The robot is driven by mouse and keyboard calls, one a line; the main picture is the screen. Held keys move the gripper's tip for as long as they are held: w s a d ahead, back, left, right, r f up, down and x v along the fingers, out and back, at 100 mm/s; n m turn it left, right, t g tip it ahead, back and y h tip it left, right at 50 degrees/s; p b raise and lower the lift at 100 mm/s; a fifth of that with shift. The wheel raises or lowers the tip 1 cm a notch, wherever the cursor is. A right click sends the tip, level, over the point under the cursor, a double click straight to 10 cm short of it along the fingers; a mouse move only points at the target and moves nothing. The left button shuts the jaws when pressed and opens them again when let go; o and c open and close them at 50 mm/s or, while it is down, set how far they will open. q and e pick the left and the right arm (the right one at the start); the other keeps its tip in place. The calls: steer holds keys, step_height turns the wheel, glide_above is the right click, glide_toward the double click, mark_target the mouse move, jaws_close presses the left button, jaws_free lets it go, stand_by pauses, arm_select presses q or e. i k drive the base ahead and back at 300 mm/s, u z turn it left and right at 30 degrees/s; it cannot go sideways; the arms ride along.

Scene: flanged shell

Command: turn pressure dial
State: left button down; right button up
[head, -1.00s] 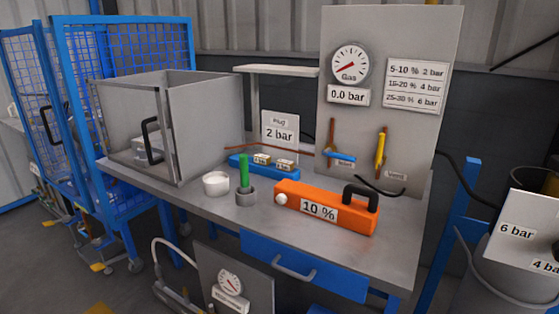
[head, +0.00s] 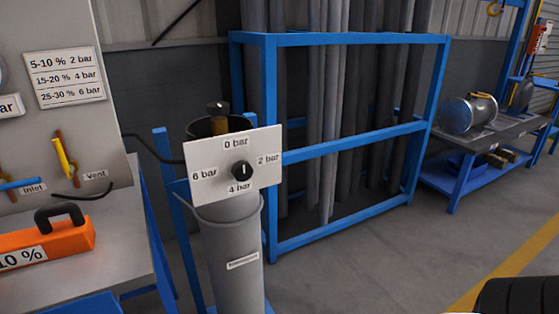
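The pressure dial (head: 241,170) is a small round black knob on a white square plate (head: 205,187) fixed at the front of a grey cylinder (head: 232,245). The plate is marked 0 bar at the top, 2 bar at the right, 4 bar at the bottom and 6 bar at the left. The knob's light mark appears to point up toward 0 bar. Neither of my grippers shows in the head view, and nothing touches the dial.
A grey bench (head: 125,255) with an orange 10 % block (head: 70,240) stands left of the cylinder. A sign (head: 65,77) pairs 5-10 % with 2 bar. Open floor (head: 380,260) lies at the right.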

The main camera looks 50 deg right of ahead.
mark_target(242, 171)
steer(key=z, duration=1.15)
